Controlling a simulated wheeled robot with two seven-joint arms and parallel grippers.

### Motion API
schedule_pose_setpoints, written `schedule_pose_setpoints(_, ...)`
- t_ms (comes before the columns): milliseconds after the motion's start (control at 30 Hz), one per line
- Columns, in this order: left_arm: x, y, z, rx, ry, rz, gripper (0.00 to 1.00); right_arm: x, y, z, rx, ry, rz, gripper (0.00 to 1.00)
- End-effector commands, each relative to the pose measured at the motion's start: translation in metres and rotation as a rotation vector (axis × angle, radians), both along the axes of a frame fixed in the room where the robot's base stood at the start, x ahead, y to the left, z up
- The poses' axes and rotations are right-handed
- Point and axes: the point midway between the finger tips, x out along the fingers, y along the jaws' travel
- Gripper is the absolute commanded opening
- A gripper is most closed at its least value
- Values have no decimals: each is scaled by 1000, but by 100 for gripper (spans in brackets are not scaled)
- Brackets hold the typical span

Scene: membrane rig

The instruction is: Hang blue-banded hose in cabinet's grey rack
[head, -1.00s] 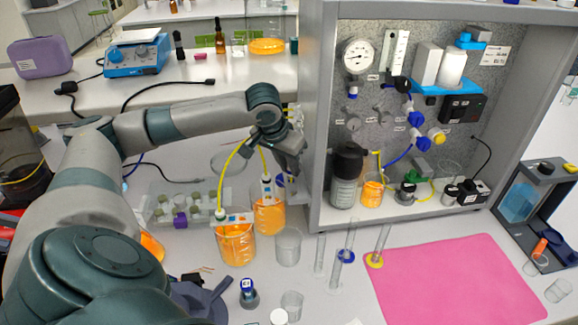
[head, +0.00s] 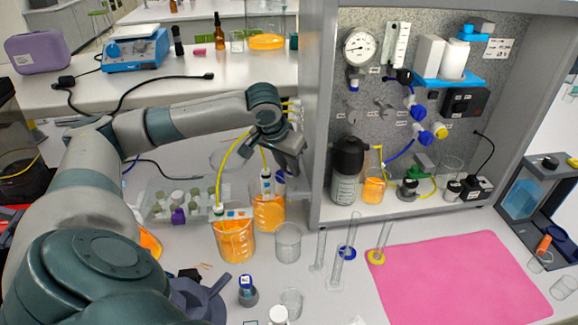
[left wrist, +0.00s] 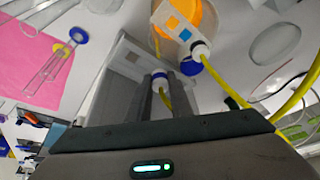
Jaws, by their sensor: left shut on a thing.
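My left gripper (head: 287,168) hangs just left of the cabinet (head: 312,150), above and beside the rear orange beaker (head: 268,212). In the left wrist view its fingers (left wrist: 157,95) are closed around a yellow hose whose white end fitting has a blue band (left wrist: 160,72). In the head view the gripper mostly hides this hose. A second yellow hose with a white fitting (left wrist: 201,50) is beside the fingers, near a card with orange and blue squares (left wrist: 172,28). I cannot clearly pick out the grey rack.
The front orange beaker (head: 235,243) holds a yellow hose. Empty glass (head: 288,243), cylinders (head: 337,264) and a vial rack (head: 160,204) crowd the bench nearby. Inside the cabinet stand a dark-capped bottle (head: 346,172) and a flask (head: 374,185). A pink mat (head: 460,280) lies clear at right.

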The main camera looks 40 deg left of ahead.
Motion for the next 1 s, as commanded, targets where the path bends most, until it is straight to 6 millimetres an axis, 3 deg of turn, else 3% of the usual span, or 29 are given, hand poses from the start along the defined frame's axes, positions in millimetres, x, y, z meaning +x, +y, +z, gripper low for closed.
schedule_pose_setpoints(733, 0, 0, -4, 0, 1, 0, 0, 0, -4, 4, -3, 0, 1, 47)
schedule_pose_setpoints(767, 0, 0, -4, 0, 1, 0, 26, 0, -4, 3, -4, 0, 2, 47)
schedule_pose_setpoints(833, 0, 0, -4, 0, 1, 0, 41, 0, -4, 3, -3, 0, 1, 47)
schedule_pose_setpoints(1000, 0, 0, -4, 0, 0, 0, 41, 0, -4, 3, -3, 0, 2, 47)
